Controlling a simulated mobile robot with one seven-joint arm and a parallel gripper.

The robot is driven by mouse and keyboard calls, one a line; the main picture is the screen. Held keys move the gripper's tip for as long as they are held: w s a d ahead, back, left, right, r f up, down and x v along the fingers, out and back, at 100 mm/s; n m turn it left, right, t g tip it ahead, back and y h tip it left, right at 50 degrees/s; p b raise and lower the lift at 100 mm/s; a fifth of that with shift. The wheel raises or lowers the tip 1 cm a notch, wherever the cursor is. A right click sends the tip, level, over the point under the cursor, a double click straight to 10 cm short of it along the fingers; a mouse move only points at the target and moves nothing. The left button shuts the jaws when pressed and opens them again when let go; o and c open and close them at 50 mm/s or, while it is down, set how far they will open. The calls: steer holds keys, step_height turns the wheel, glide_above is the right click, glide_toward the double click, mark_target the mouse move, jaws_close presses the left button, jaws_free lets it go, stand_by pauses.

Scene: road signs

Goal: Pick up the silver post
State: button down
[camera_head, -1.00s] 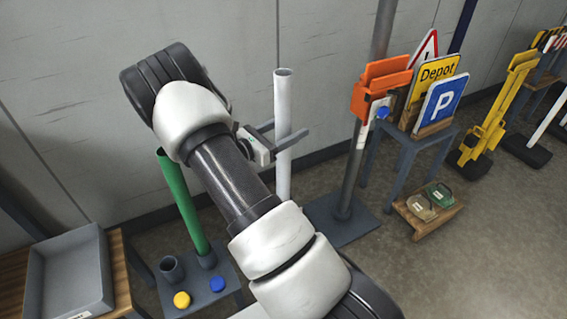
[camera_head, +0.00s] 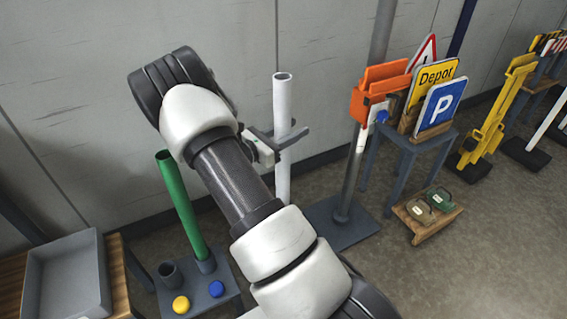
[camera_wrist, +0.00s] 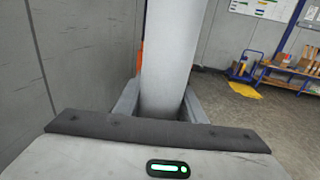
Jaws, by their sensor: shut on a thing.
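The silver post (camera_head: 282,100) is a pale grey upright tube, seen left of centre in the head view. Its lower end is hidden behind my arm. My gripper (camera_head: 284,138) is shut around the post, a little below its top end. In the wrist view the silver post (camera_wrist: 168,55) runs upright between the two fingers of my gripper (camera_wrist: 162,105).
A green post (camera_head: 182,205) stands in a stand (camera_head: 225,290) with yellow and blue caps. A grey tray (camera_head: 66,275) sits at lower left. Right of the post are a tall grey pole (camera_head: 350,185), an orange holder (camera_head: 378,95) and road signs (camera_head: 438,105).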

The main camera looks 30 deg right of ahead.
mark_target(282, 81)
steer(key=shift+r, duration=0.1)
step_height(282, 81, up, 18)
steer(key=p, duration=0.3)
steer(key=shift+p, duration=0.35)
stand_by(0.6)
